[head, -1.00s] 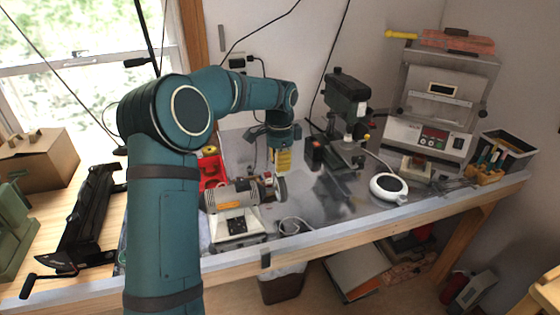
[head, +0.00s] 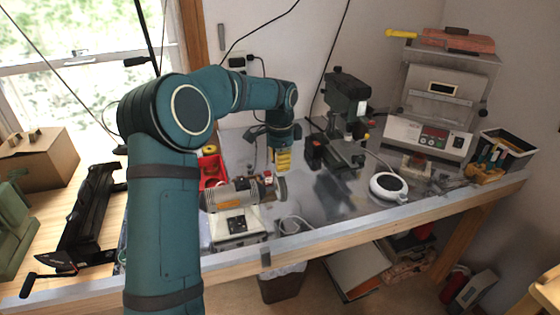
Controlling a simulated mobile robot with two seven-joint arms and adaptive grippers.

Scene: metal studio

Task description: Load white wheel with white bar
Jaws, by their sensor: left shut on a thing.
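My left gripper (head: 281,150) points down over the bench, above and close to the right end of a motor-driven polisher (head: 232,196). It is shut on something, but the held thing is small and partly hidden. Yellow ridged parts show at the fingertips, and I cannot tell whether they belong to the gripper or to what it holds. A pale grey round wheel (head: 281,189) sits on the polisher's right end, just below the fingertips. A small gap seems to separate them. I cannot make out a white bar clearly. My right gripper is not in view.
A red bin (head: 212,170) stands behind the polisher. A dark drill press (head: 345,120) is close to the right of my gripper. A white round device (head: 388,187) and a glass-fronted machine (head: 436,110) stand farther right. The front middle of the metal bench top is mostly clear.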

